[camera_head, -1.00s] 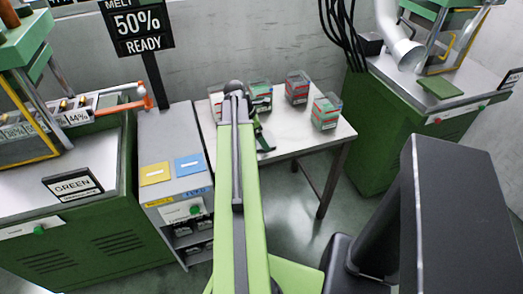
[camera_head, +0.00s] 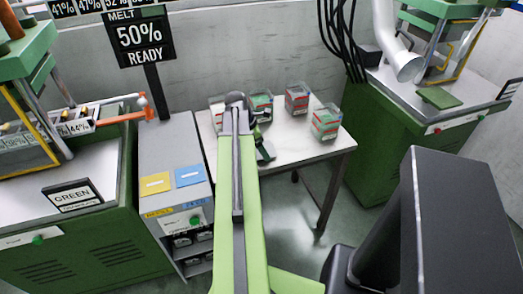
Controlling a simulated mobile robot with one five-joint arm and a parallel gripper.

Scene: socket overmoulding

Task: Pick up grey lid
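I cannot make out a separate grey lid in this view. Several small clear boxes with red, green and dark contents stand on the white table, one box (camera_head: 325,122) at the right, another (camera_head: 297,98) at the back, and others partly behind my arm. My green arm reaches forward over the table's left part. A small dark and green piece at its far end, apparently my gripper (camera_head: 264,151), shows just right of the arm over the tabletop. Its fingers are too small and too hidden to read. I see nothing held.
A grey cabinet (camera_head: 165,145) with a yellow pad (camera_head: 155,184) and a blue pad (camera_head: 190,176) stands left of the table (camera_head: 300,150). Green machines (camera_head: 95,245) (camera_head: 395,135) flank both sides. The table's front right is bare. Dark cables hang behind.

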